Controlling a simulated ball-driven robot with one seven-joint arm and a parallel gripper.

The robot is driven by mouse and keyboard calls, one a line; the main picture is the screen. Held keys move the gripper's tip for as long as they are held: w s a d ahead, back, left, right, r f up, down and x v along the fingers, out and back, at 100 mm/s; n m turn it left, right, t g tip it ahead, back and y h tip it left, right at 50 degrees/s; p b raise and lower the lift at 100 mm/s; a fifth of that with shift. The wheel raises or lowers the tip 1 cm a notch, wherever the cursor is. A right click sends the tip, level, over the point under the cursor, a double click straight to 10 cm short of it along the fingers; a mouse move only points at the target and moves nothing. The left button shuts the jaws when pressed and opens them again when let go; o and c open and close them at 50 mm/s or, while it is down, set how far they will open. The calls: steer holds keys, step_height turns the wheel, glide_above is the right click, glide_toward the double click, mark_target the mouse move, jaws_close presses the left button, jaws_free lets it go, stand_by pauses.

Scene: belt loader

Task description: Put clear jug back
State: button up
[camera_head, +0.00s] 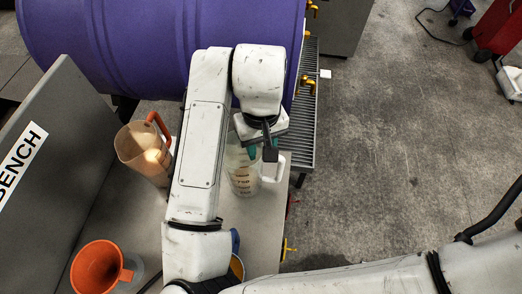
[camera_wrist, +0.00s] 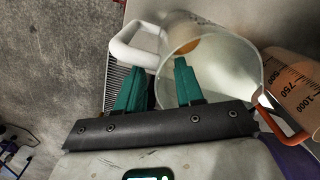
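The clear jug (camera_head: 241,180) stands upright on the bench top (camera_head: 262,222) near its right edge, with its white handle (camera_head: 279,167) to the right. My gripper (camera_head: 262,151) is over the jug's top on the handle side. In the wrist view the jug (camera_wrist: 222,62) shows its wide mouth, and its white handle (camera_wrist: 127,50) is at the upper left. The green fingers of my gripper (camera_wrist: 160,80) are apart, one overlapping the mouth and the other outside below the handle. I cannot tell whether either finger touches the jug. My arm hides part of the bench.
An amber jug (camera_head: 142,152) with an orange handle stands left of my arm; it also shows in the wrist view (camera_wrist: 293,88). An orange funnel (camera_head: 96,268) is at the front left. A purple drum (camera_head: 120,45) lies behind the bench. Open floor (camera_head: 400,130) is to the right.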

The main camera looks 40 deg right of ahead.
step_height(320, 180, up, 8)
steer(key=shift+w+d+r+p, duration=0.15)
steer(key=shift+r+p, duration=0.1)
steer(key=shift+p, duration=0.2)
steer(key=shift+r, duration=0.2)
steer(key=shift+d, duration=0.15)
steer(key=w+d+f+n+t+h, duration=0.15)
steer(key=d+t+h, duration=0.35)
steer(key=d, duration=1.2)
steer(key=s+a+f+n+g+y, duration=0.1)
steer(key=s+a+f+g+y, duration=0.1)
steer(key=s+a+f, duration=0.4)
steer(key=s+a+f+n+g+y, duration=0.1)
steer(key=s+a+f+y, duration=0.1)
steer(key=s+a+f, duration=0.5)
steer(key=s+f, duration=0.3)
steer(key=f, duration=0.4)
steer(key=shift+a+f+n+g, duration=0.25)
steer(key=shift+f+n+g, duration=0.1)
steer(key=shift+g, duration=0.05)
